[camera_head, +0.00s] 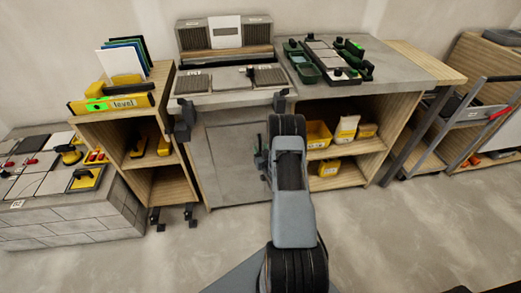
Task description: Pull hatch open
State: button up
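The hatch looks to be the flat grey door panel (232,160) in the front of the concrete-topped bench. It appears closed, flush with the front. My arm rises from the bottom of the picture and covers the right part of the panel. Small dark parts with a bit of green show just left of my arm, at the panel's right side; they look like part of my gripper (262,160), but the fingers are mostly hidden behind the arm. I cannot tell whether they touch the hatch or a handle, or whether they are open or shut.
A wooden shelf (129,134) with a yellow level (118,103) stands left, beside a tiled block (70,222). Right of the hatch is an open shelf with yellow bins (318,133). A metal cart (466,116) stands far right. The floor (165,260) in front is clear.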

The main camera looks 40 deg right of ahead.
jog(key=shift+w, duration=0.3)
grip_shut()
dwell(0.3)
